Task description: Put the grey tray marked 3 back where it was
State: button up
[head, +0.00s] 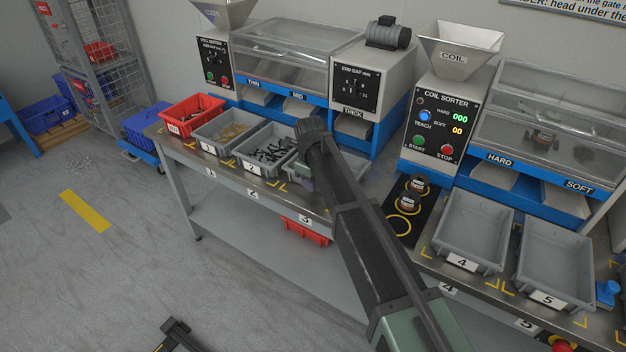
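A grey tray (312,189), which I take to be tray 3, stands on the bench just right of the tray marked 2, behind the bench label 3 (306,220). My dark arm crosses in front of it and hides most of it, including any number on its front. The arm's far end is over this tray. My gripper's fingers are hidden behind the arm, so I cannot see whether they touch the tray.
Left of it stand the grey tray marked 2 (238,153), tray 1 (197,137) and a red bin (170,123). Right of my arm are a black pad with coils (405,222) and empty trays 4 (462,263) and 5 (547,298). Sorter machines line the back.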

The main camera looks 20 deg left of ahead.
notch_tip(320, 180, up, 12)
jog(key=s+p, duration=0.1)
jog(key=p, duration=1.1)
jog(key=shift+r, duration=0.2)
jog(key=s+d+n, duration=0.3)
jog(key=d+n, duration=0.2)
jog(key=d, duration=0.9)
jog(key=s+d+n, duration=0.2)
jog(key=d+n, duration=0.2)
jog(key=d, duration=0.9)
jog(key=s+d+n, duration=0.5)
jog(key=s+d, duration=0.1)
jog(key=d, duration=0.3)
jog(key=s+d+n+g, duration=0.1)
jog(key=s+d+n, duration=0.5)
jog(key=d, duration=0.3)
jog(key=shift+s, duration=0.15)
jog(key=shift+f, duration=0.1)
